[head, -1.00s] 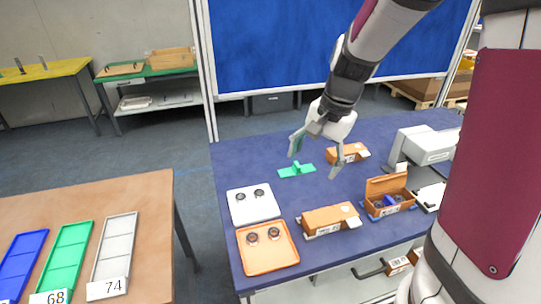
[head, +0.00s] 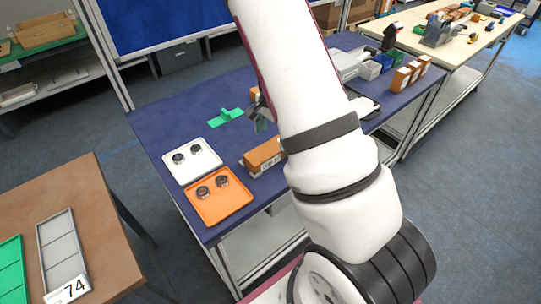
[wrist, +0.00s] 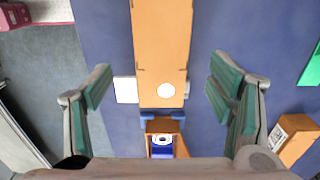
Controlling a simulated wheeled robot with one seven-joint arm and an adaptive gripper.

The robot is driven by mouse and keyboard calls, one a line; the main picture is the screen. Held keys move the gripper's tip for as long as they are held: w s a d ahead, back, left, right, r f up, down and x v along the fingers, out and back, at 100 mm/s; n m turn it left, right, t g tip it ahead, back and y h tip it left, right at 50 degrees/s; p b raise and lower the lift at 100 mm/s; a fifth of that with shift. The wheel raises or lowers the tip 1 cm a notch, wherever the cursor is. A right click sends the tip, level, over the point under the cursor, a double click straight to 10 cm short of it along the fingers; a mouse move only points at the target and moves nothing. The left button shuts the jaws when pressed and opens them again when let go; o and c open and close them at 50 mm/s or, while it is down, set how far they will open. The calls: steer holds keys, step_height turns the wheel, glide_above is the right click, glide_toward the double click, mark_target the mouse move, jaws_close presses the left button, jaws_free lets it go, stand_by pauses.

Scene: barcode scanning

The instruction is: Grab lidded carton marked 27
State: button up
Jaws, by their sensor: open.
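An orange-brown lidded carton (head: 263,155) with a white label lies near the front of the blue table, beside the orange tray; I cannot read its number. In the head view my arm hides most of the gripper (head: 261,116).
An open carton (wrist: 165,140) with a blue item stands close to the closed carton's end. Another carton (wrist: 293,140) with a code label lies to the right. The orange tray (head: 226,216), white tray (head: 174,175) and green piece (head: 227,117) stand left of my arm.

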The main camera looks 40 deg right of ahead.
mark_target(270, 148)
steer(key=shift+a+f+p, duration=0.15)
steer(key=shift+f+p, duration=0.25)
steer(key=shift+f, duration=1.35)
steer(key=shift+a+f+p, duration=0.15)
steer(key=shift+f+p, duration=0.25)
steer(key=shift+f, duration=1.3)
steer(key=shift+w, duration=0.1)
steer(key=c, duration=1.2)
